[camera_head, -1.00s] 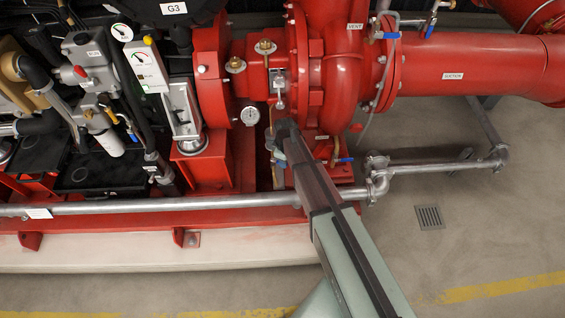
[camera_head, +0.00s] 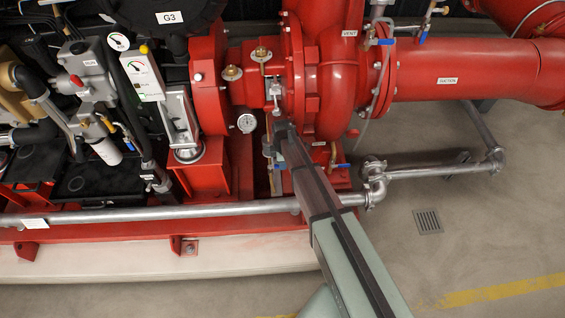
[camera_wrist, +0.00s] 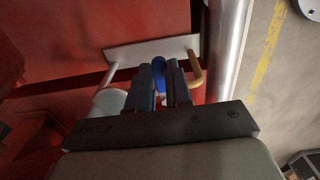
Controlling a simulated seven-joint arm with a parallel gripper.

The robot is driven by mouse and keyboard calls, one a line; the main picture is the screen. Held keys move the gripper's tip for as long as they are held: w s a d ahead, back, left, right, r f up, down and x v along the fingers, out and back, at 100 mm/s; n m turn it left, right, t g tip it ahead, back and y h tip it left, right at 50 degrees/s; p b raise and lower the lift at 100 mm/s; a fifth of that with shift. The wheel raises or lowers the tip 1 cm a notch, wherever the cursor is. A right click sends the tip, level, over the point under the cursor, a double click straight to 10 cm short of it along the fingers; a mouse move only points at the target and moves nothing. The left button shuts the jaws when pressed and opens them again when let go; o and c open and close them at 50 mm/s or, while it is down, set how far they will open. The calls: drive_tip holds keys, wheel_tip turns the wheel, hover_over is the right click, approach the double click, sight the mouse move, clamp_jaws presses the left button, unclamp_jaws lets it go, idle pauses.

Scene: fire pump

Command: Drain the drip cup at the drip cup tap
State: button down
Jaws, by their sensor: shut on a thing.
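In the wrist view, the blue handle (camera_wrist: 160,72) of a small tap stands between the two dark fingers of my gripper (camera_wrist: 165,82), which are shut on it. A brass-coloured bent pipe (camera_wrist: 197,72) is just right of the fingers. A pale plate (camera_wrist: 150,50) lies behind them, and a whitish round part (camera_wrist: 110,100) shows at left. In the head view my arm reaches to the red pump's base, and my gripper (camera_head: 270,150) is beside the tap pipework. The tap body and the drip cup are too hidden to make out.
A grey pipe (camera_head: 235,211) runs along the front of the red base. Another blue-handled valve (camera_head: 340,165) is just right of my arm. A dial gauge (camera_head: 247,123) is at upper left of my gripper. The floor around the drain grate (camera_head: 428,221) is clear.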

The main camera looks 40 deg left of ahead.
drive_tip(key=c, duration=1)
unclamp_jaws()
drive_tip(key=shift+c, duration=0.2)
drive_tip(key=shift+r, duration=0.1)
wheel_tip(320, 180, up, 14)
drive_tip(key=shift+f, duration=0.25)
